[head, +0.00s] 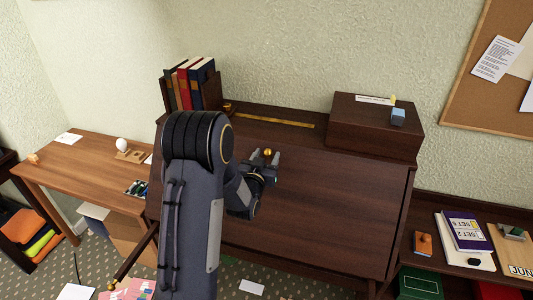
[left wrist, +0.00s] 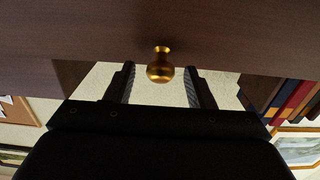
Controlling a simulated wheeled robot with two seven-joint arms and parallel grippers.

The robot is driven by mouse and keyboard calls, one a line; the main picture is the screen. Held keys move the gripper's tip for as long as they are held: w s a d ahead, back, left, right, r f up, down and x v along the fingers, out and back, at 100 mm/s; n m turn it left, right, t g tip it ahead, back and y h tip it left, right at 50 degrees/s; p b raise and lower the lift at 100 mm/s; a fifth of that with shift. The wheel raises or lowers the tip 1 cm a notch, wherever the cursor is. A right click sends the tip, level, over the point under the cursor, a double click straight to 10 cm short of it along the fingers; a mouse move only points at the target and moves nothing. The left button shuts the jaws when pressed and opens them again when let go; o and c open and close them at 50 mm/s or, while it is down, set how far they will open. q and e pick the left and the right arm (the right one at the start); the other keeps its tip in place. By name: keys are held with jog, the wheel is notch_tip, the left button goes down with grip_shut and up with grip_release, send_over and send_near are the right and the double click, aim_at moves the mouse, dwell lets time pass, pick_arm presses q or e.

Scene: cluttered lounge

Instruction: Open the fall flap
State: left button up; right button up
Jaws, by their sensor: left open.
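The fall flap (head: 310,222) is the dark brown sloping front of the bureau, and it is closed. A round brass knob (head: 267,153) stands out near its top edge. My left gripper (head: 265,159) is open at the knob, with one finger on each side. In the left wrist view the knob (left wrist: 160,68) lies between the two fingers of the left gripper (left wrist: 160,85), with a gap on both sides. The flap also fills the top of that view (left wrist: 80,25). My right gripper is not in view.
On the bureau top stand several books (head: 190,85), a brass-coloured strip (head: 270,120) and a dark wooden box (head: 372,128) with a small blue block (head: 398,116). A light wooden desk (head: 85,165) is at the left.

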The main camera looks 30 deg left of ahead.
pick_arm(q)
jog(key=shift+w, duration=0.25)
jog(key=shift+c, duration=0.3)
grip_shut()
